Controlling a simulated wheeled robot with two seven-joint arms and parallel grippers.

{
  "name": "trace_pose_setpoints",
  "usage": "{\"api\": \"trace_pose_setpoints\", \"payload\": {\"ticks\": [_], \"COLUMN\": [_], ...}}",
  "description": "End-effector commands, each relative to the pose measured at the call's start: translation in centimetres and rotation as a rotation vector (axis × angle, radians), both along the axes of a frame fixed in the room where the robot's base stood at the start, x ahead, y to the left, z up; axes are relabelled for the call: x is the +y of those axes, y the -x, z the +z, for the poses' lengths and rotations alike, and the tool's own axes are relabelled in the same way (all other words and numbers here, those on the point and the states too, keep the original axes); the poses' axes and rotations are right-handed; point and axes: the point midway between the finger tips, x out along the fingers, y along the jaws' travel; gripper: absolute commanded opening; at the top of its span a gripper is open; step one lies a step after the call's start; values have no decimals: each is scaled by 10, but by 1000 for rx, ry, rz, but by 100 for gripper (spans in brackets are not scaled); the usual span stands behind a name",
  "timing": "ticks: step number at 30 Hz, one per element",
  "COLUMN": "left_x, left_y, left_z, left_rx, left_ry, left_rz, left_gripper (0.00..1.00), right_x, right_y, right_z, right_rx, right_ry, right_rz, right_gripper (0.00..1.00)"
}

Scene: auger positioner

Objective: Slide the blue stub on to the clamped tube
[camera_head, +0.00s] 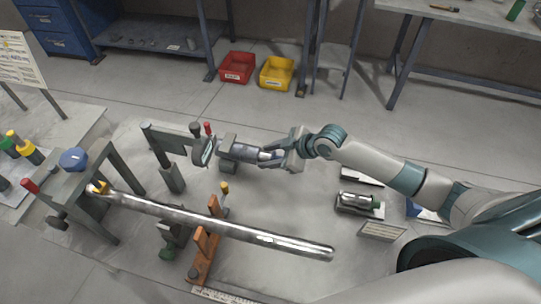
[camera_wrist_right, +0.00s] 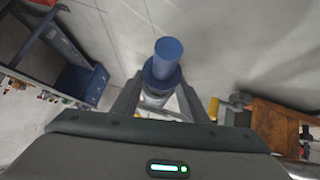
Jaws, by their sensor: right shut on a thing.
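The blue stub (camera_wrist_right: 167,62) stands out beyond my right gripper's fingers in the wrist view, a stepped cylinder with a wider collar and a silvery part between the fingers. My right gripper (camera_head: 274,157) is shut on it. In the head view the stub (camera_head: 243,152) looks grey-blue, lies nearly level and points left, close to a grey stand with a red-knobbed clamp (camera_head: 204,150); whether they touch is unclear. My left gripper is out of view.
A small holder with a shiny cylinder (camera_head: 357,203) stands on the table at right, near a label plate (camera_head: 381,231). Red (camera_head: 237,68) and yellow (camera_head: 277,73) bins sit on the floor behind. Bare tabletop shows between the long tube and my right gripper.

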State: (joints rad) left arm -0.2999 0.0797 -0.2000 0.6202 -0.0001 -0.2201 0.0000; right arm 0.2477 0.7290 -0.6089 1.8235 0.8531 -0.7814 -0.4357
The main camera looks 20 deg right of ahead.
Motion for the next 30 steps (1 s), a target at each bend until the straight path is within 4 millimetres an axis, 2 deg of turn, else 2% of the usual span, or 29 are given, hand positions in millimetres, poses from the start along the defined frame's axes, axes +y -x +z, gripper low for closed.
{"api": "trace_pose_setpoints", "payload": {"ticks": [1, 2, 4, 12, 18, 23, 30], "left_x": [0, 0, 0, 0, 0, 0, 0], "left_y": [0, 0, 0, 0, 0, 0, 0], "left_z": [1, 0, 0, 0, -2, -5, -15], "left_rx": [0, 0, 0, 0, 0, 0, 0], "left_ry": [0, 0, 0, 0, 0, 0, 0], "left_rz": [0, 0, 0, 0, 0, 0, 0], "left_gripper": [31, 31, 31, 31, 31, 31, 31], "right_x": [1, 1, 1, 1, -2, -9, -27], "right_y": [-2, -2, -2, 1, 3, 9, 29], "right_z": [3, 3, 3, -2, 1, 10, 35], "right_rx": [-6, -6, -6, 4, 1, 0, -3], "right_ry": [-3, -3, -3, 1, 0, 1, 4], "right_rz": [0, 0, 0, 1, 1, 0, 1], "right_gripper": [0, 45, 61, 62, 62, 62, 62]}}
